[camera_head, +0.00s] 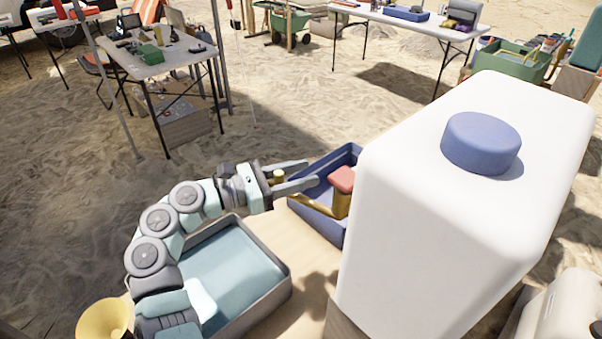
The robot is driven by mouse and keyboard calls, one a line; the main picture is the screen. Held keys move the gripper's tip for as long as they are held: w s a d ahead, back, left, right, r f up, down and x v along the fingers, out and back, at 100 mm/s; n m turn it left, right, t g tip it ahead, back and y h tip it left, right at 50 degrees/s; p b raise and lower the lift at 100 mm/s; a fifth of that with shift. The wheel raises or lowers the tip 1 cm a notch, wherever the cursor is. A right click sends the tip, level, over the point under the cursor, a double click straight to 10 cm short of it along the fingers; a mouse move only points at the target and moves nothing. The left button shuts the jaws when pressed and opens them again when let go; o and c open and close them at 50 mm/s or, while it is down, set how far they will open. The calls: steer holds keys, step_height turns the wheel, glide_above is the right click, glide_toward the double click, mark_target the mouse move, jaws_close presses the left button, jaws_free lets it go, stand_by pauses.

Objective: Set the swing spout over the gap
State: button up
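The swing spout (318,208) is a brass-coloured bar below a red-capped tap (342,180) on the left side of a large white tank (440,200). It reaches left toward my gripper. My gripper (312,172) points right, with its two grey fingers apart. A small brass knob (278,176) shows between the fingers near the palm; I cannot tell whether they touch it. A teal-lined tray (277,303) stands at front left and a blue tray (352,152) behind. The gap (300,238) between them shows bare wooden tabletop. My gripper partly hides the blue tray.
The tank has a blue lid (481,143) and blocks the right side. A yellow funnel-shaped thing (104,320) is at lower left. Folding tables (165,60) with clutter stand farther back on sand. Bare tabletop shows in front of the tank.

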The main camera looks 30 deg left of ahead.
steer(key=p+v, duration=0.2)
steer(key=v, duration=0.8)
steer(key=shift+s+a, duration=0.25)
steer(key=shift+s, duration=0.1)
steer(key=shift+d+p, duration=0.15)
steer(key=shift+p, duration=0.25)
